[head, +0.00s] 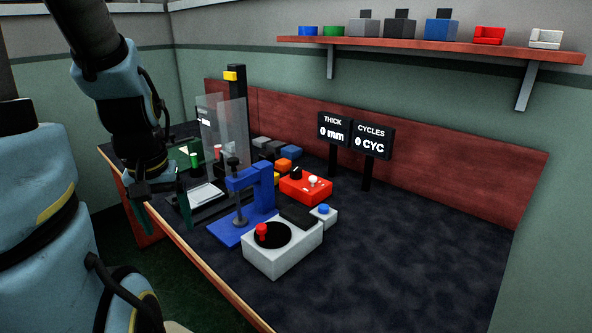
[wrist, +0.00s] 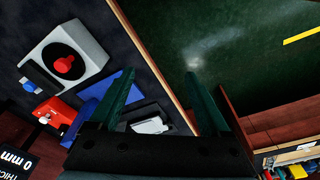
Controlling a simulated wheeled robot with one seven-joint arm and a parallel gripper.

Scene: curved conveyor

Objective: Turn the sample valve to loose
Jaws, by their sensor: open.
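No readable label names the sample valve. The likeliest match is a red knob (head: 262,230) on a black disc (head: 273,236) on top of a white box (head: 285,255), at the bench's near side. The same red knob shows at upper left in the wrist view (wrist: 64,64). I cannot tell its turn setting. My gripper (wrist: 160,82) is open, with nothing between its fingers. In the head view, my gripper (head: 160,190) hangs over the bench's left edge, left of the white box and apart from it.
A blue stand (head: 255,190) is just behind the white box. A red control box (head: 305,187) and a small box with a blue button (head: 323,213) sit to the right. A clear upright panel (head: 232,130) stands behind. The bench's right side is clear.

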